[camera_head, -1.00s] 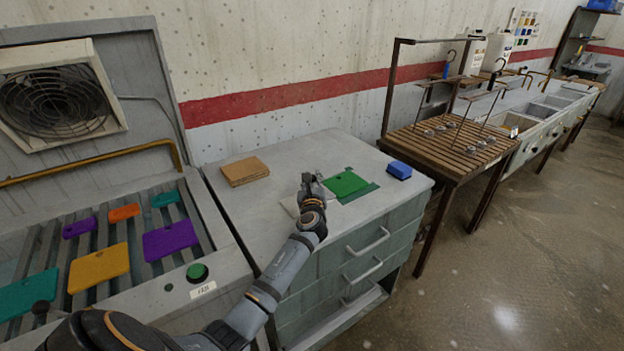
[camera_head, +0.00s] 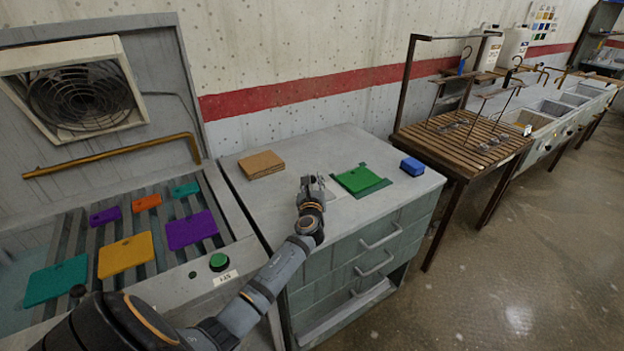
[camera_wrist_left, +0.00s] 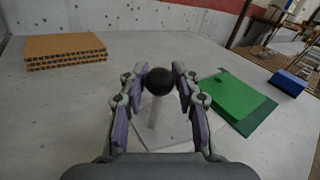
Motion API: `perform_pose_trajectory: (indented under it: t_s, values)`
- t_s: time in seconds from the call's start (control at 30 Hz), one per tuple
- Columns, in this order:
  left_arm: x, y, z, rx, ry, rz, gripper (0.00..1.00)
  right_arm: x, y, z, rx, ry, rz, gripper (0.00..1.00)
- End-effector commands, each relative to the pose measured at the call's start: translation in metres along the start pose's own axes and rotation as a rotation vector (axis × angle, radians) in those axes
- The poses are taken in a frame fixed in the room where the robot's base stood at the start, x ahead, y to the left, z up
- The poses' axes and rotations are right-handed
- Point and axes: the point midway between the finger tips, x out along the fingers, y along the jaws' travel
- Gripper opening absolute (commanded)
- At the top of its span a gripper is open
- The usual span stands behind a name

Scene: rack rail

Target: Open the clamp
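A black ball knob (camera_wrist_left: 160,81) on a pale grey stem (camera_wrist_left: 154,112) stands over a flat light plate (camera_wrist_left: 172,133) on the cabinet top; I take it for the clamp's handle. In the wrist view my left gripper (camera_wrist_left: 160,72) has its fingers spread, one on each side of the knob. The knob sits between the fingertips, with little or no gap; I cannot tell whether they touch it. In the head view my left gripper (camera_head: 312,182) is over the cabinet top and hides most of the clamp. My right gripper is not in view.
A green plate (camera_head: 358,178) on a darker mat and a blue block (camera_head: 412,166) lie to the right. A brown board (camera_head: 261,164) lies at the back left. Left is a slatted bench (camera_head: 70,238) with coloured plates; right is a wooden rack table (camera_head: 465,148).

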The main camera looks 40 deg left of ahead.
Motion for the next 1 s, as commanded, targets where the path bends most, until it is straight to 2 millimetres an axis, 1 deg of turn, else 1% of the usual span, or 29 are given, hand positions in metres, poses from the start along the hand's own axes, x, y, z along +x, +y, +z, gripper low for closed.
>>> perform_pose_trajectory:
  t_s: [0.03,0.1,0.37,0.47,0.57,0.8,0.9,1.0]
  values:
    - [0.000,0.000,0.001,0.000,-0.001,0.000,0.41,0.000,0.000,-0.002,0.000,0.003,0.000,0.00]
    - [0.000,0.000,0.001,0.000,-0.002,0.000,0.50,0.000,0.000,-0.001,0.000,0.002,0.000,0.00]
    - [0.001,0.000,0.002,0.001,-0.004,0.001,0.50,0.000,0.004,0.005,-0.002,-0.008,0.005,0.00]
    - [-0.005,0.000,0.002,0.001,-0.004,0.000,0.50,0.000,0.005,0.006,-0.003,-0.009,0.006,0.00]
    - [-0.022,-0.001,0.001,-0.001,-0.003,-0.001,0.50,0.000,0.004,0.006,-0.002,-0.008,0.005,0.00]
    - [-0.081,0.000,0.000,-0.001,0.000,0.001,0.50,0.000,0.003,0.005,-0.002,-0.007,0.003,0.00]
    - [-0.100,0.000,0.001,-0.001,-0.001,0.001,0.50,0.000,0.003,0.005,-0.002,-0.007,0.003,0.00]
    - [-0.113,-0.001,0.001,-0.001,-0.002,0.000,0.50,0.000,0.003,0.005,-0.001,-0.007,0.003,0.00]
